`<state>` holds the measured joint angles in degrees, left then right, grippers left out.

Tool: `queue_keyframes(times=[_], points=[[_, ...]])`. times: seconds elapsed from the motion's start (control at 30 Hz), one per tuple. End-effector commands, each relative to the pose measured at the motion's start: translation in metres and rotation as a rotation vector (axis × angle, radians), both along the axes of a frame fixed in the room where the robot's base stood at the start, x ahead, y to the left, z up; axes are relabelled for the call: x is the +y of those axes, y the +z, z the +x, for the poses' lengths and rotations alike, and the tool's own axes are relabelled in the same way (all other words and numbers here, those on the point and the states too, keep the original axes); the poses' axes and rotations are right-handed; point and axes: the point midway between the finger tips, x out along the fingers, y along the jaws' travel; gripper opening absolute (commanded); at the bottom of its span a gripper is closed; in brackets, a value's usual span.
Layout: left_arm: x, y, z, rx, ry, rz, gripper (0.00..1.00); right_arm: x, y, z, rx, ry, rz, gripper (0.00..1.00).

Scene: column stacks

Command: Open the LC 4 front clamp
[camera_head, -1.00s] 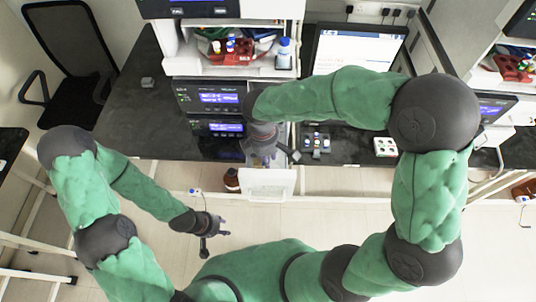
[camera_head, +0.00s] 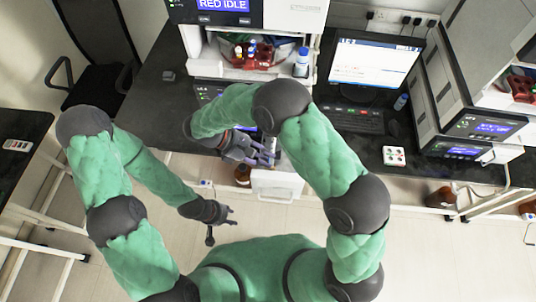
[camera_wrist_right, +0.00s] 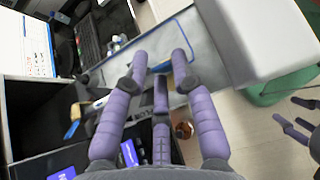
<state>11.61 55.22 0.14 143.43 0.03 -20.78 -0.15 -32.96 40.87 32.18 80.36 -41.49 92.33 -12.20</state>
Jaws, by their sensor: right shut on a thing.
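An LC stack stands on the dark bench; its display front (camera_head: 215,92) is partly hidden by my right arm. A white drawer-like front (camera_head: 276,185) sticks out from it, and its grey-white panel with a blue line also shows in the right wrist view (camera_wrist_right: 115,66). My right gripper (camera_head: 262,152) is at the upper left of that white front. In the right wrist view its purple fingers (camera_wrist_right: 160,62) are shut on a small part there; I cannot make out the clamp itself. My left gripper (camera_head: 222,222) is open and empty, low over the floor.
A monitor (camera_head: 375,62) and keyboard (camera_head: 345,117) stand right of the stack. A brown bottle (camera_head: 243,174) is below the bench edge. Another instrument stack (camera_head: 475,125) stands at the far right. The floor in front is clear.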

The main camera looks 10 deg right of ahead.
Motion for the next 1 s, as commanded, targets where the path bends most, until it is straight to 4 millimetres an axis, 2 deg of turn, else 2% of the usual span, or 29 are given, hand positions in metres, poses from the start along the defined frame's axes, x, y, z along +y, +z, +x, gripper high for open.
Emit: queue_keyframes(times=[0.03,0.47,0.67,1.0], points=[[0.0,-0.001,0.0,0.0,0.0,0.0,0.4,0.001,-0.005,-0.006,0.03,-0.002,-0.041,0.0],[0.0,0.009,0.0,0.0,0.0,0.0,0.4,0.01,-0.008,-0.003,0.088,-0.002,-0.238,0.0],[0.0,0.022,0.0,0.0,0.0,0.0,0.4,0.013,-0.008,-0.002,0.108,-0.003,-0.305,0.0],[0.0,0.055,0.0,0.0,0.0,0.0,0.4,0.018,-0.01,-0.001,0.137,-0.002,-0.408,0.0]])
